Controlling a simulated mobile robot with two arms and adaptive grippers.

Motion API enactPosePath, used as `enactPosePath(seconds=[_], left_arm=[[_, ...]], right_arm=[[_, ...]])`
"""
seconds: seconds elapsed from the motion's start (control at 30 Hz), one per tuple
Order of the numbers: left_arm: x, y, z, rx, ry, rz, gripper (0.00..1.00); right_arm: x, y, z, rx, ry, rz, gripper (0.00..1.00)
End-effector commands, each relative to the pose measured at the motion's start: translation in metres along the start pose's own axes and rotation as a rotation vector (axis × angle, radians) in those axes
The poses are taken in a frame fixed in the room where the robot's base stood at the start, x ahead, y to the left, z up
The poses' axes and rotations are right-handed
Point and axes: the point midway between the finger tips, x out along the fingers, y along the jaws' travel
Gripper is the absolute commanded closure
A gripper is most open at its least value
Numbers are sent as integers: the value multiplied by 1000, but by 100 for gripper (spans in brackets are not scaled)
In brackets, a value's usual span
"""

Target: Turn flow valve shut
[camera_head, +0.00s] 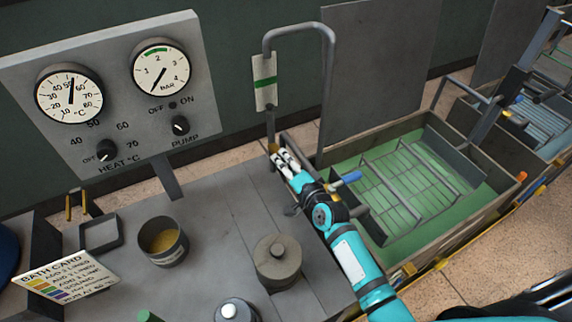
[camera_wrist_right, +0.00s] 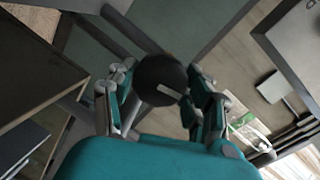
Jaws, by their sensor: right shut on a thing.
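A dark round knob (camera_wrist_right: 160,72) with a pale bar mark shows in the right wrist view; it looks like the flow valve's knob. My right gripper (camera_wrist_right: 163,88) has its fingers on both sides of the knob and is shut on it. In the head view the right gripper (camera_head: 279,155) reaches to the foot of the grey bent pipe (camera_head: 329,85), beside a flow gauge with a green band (camera_head: 264,82). The fingers mostly hide the knob there; a small brass part (camera_head: 273,147) shows at their tips. My left gripper is in neither view.
A green-lined tank (camera_head: 470,205) with a wire rack and a blue-handled lever (camera_head: 345,179) lies right of my arm. A gauge panel (camera_head: 110,110) stands left. A yellow-filled pot (camera_head: 163,241), a lidded pot (camera_head: 278,262) and a bath card (camera_head: 65,276) occupy the bench.

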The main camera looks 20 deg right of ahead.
Motion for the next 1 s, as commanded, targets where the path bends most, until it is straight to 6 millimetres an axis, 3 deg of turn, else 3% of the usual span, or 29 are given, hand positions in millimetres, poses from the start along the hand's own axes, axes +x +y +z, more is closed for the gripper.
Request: enactPosePath(seconds=[0.77,0.8,1.0], left_arm=[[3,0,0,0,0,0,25],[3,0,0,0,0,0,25],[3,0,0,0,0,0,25]], right_arm=[[0,1,0,103,-18,-6,81],[0,1,0,103,-18,-6,47],[0,1,0,103,-18,-7,25]])
